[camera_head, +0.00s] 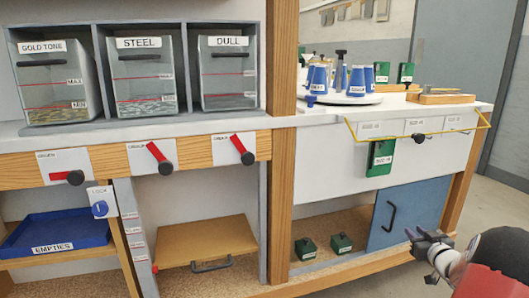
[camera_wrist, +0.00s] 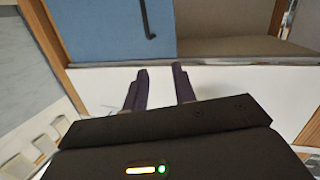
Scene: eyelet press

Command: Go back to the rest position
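My gripper (camera_head: 426,240) is at the lower right of the head view, in front of the blue cabinet door (camera_head: 412,212) and apart from it. In the wrist view its two dark fingers (camera_wrist: 160,88) stand apart with a gap between them, and nothing is held in the gap. The blue door, with its black handle, also shows in the wrist view (camera_wrist: 110,30). My arm runs out of the head view at the lower right corner.
Three bins (camera_head: 140,80) of eyelets stand on the left shelf above levers (camera_head: 160,158). A blue tray (camera_head: 60,228) and a tan board (camera_head: 205,240) sit lower. Blue cups (camera_head: 318,78) stand on the right counter (camera_head: 420,108). Open floor shows at right.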

